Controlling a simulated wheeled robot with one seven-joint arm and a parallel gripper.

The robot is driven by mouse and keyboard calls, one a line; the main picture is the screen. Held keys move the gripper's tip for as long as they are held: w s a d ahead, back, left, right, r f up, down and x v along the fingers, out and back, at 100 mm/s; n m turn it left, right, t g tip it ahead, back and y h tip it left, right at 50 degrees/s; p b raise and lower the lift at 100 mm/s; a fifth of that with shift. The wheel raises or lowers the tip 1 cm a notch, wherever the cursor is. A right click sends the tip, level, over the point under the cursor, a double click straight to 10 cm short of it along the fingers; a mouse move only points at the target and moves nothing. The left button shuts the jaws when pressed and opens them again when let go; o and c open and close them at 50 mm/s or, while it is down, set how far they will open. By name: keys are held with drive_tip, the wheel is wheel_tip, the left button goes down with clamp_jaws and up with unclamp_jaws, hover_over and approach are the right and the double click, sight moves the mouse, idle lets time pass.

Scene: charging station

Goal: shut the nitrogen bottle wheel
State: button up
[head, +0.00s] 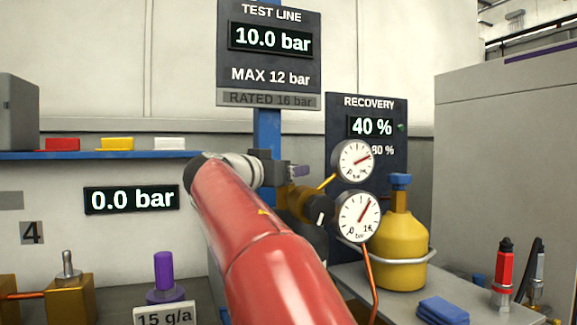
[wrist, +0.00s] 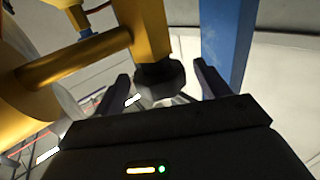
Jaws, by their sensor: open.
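My gripper (wrist: 165,82) is open, its two dark fingers apart. A dark faceted knob (wrist: 160,78) on a brass-coloured valve body (wrist: 75,58) shows between the fingers in the wrist view; I cannot tell whether they touch it, or whether it is the nitrogen bottle wheel. In the head view my gripper (head: 298,171) is beside the brass fitting (head: 290,200) with two round gauges. A black knob with a white mark (head: 320,215) is below it. My red arm hides much of the area beneath, and no bottle labelled nitrogen is visible.
A blue post (wrist: 228,40) stands close to the right finger. A yellow cylinder (head: 397,250) with a blue top stands right of the gauges (head: 358,216). A blue shelf (head: 110,155) and a brass valve (head: 68,295) are at left. A grey cabinet (head: 510,170) is at right.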

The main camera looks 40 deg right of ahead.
drive_tip(key=shift+p+x, duration=0.3)
drive_tip(key=shift+x, duration=1.3)
drive_tip(key=shift+c, duration=0.4)
drive_tip(key=c, duration=0.9)
drive_tip(key=shift+g, duration=0.3)
drive_tip(key=shift+m+g+h, duration=0.5)
drive_tip(key=shift+m+g, duration=0.5)
drive_tip(key=shift+g, duration=0.2)
drive_tip(key=shift+s+m+g+p, duration=0.25)
drive_tip(key=shift+m+g, duration=0.7)
drive_tip(key=shift+g, duration=0.5)
drive_tip(key=shift+s+m+g+p, duration=0.2)
drive_tip(key=shift+m+g, duration=0.75)
drive_tip(key=shift+g, duration=0.9)
